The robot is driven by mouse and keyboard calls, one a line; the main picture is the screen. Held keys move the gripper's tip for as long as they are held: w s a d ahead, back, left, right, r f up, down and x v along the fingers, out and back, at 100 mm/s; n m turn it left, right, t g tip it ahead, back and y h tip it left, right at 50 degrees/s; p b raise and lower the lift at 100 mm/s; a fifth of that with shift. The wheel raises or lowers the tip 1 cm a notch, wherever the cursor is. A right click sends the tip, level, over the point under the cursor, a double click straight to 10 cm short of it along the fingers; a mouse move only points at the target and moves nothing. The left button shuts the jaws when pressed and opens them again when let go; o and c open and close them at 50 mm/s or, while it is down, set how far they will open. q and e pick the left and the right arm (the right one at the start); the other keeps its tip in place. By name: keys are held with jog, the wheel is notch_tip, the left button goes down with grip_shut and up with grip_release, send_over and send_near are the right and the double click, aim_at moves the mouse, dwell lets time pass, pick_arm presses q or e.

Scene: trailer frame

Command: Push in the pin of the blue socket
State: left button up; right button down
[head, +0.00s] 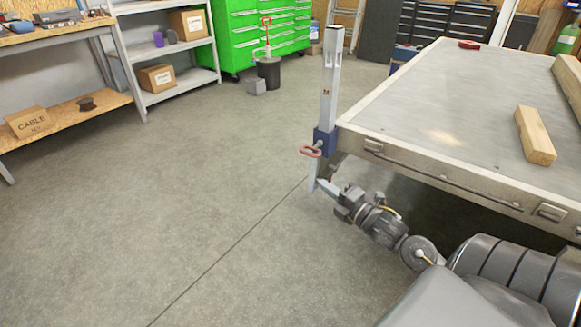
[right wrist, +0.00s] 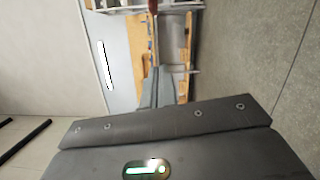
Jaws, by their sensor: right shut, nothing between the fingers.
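The blue socket (head: 325,141) sits at the near left corner of the trailer bed. A grey square post (head: 328,90) stands upright through it, and its lower end shows below. The pin's red ring handle (head: 310,152) sticks out on the left side of the socket. I cannot tell how deep the pin sits. My right gripper (head: 322,184) is shut and empty, just below the socket and ring, by the post's lower end. Its closed fingers (right wrist: 156,72) also show in the right wrist view, with a small red part (right wrist: 153,6) at the top edge. My left gripper is not in view.
The trailer bed (head: 430,100) fills the right side, with a wooden block (head: 535,136) on it and latches along its edge. A grey shelf (head: 168,50), a workbench and green cabinets (head: 240,25) stand at the back. The floor left of the post is clear.

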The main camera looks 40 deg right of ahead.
aim_at(314, 148)
jog(key=shift+w, duration=0.15)
